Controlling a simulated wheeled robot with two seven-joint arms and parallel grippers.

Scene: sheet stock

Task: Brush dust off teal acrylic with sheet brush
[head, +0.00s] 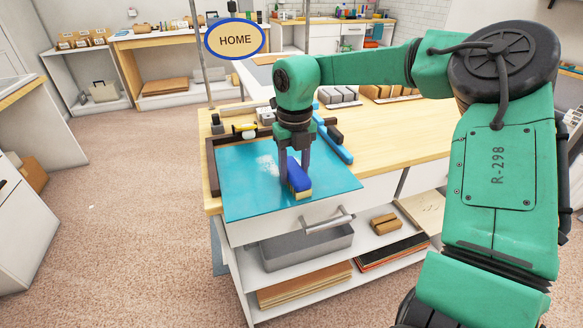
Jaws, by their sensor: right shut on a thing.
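The teal acrylic sheet (250,193) lies flat on the front left of the wooden workbench. A whitish patch of dust (267,165) shows on it, left of my right gripper. My right gripper (296,176) points down over the sheet and is shut on the sheet brush (299,180), which has a blue body and a tan lower edge. The brush is at the sheet, right of the dust; I cannot tell whether its bristles touch the surface. My left gripper is not in view.
A dark frame edge (211,168) borders the sheet at left. Behind it lie a yellow-and-black tool (244,129) and a long blue tool (334,141). Grey blocks (338,96) stand farther back. The wooden benchtop (400,135) is clear at right. A drawer handle (328,219) juts out in front.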

